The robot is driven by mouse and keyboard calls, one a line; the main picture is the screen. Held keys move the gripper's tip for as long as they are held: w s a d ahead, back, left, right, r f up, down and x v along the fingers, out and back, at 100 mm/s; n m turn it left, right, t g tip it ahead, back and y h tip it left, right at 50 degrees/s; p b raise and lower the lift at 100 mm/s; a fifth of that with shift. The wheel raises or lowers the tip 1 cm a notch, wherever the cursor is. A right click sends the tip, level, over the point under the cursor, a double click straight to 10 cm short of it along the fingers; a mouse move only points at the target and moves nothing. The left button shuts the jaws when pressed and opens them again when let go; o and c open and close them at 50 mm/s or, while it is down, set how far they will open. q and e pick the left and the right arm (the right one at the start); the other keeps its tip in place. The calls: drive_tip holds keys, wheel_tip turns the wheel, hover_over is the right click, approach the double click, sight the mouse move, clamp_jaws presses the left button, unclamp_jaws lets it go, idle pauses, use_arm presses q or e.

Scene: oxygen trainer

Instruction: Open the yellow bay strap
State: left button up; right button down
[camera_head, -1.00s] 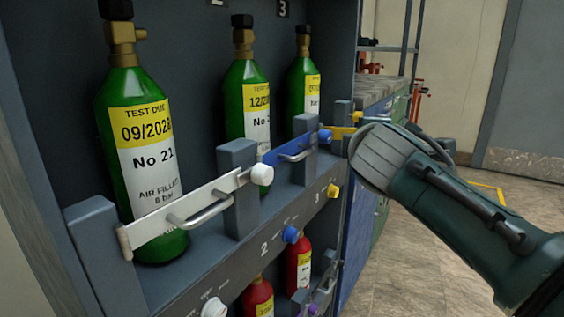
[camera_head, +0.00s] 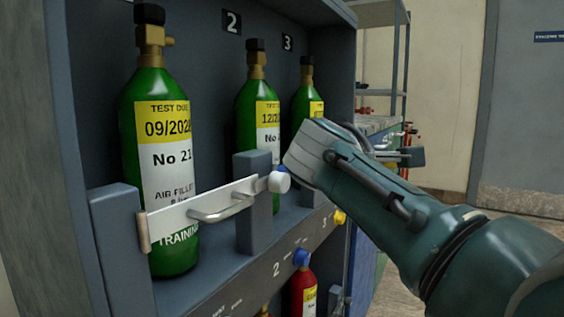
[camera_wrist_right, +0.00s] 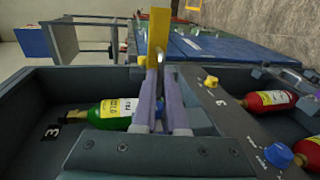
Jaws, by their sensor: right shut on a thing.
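The yellow bay strap (camera_wrist_right: 159,30) shows in the right wrist view as a yellow bar beyond the fingertips. My right gripper (camera_wrist_right: 161,75) is shut on it, seemingly at its handle. In the head view my right arm reaches in from the right and hides the strap and fingertips. The bay 3 green cylinder (camera_head: 307,98) stands upright in its bay; its label also shows in the right wrist view (camera_wrist_right: 117,111). Whether the strap still crosses the bay is hard to tell. My left gripper is not in view.
A white strap (camera_head: 205,207) crosses bay 1 before a green cylinder (camera_head: 158,150). The bay 2 cylinder (camera_head: 258,110) stands behind a grey post (camera_head: 254,228). Blue (camera_head: 301,258) and yellow (camera_head: 339,217) knobs stick out of the rack front. Red cylinders (camera_head: 302,292) sit below.

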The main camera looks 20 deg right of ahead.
drive_tip(key=shift+f, duration=0.1)
drive_tip(key=c, duration=1)
unclamp_jaws()
drive_tip(key=p+v, duration=0.3)
drive_tip(key=v, duration=0.7)
drive_tip(key=shift+d, duration=0.1)
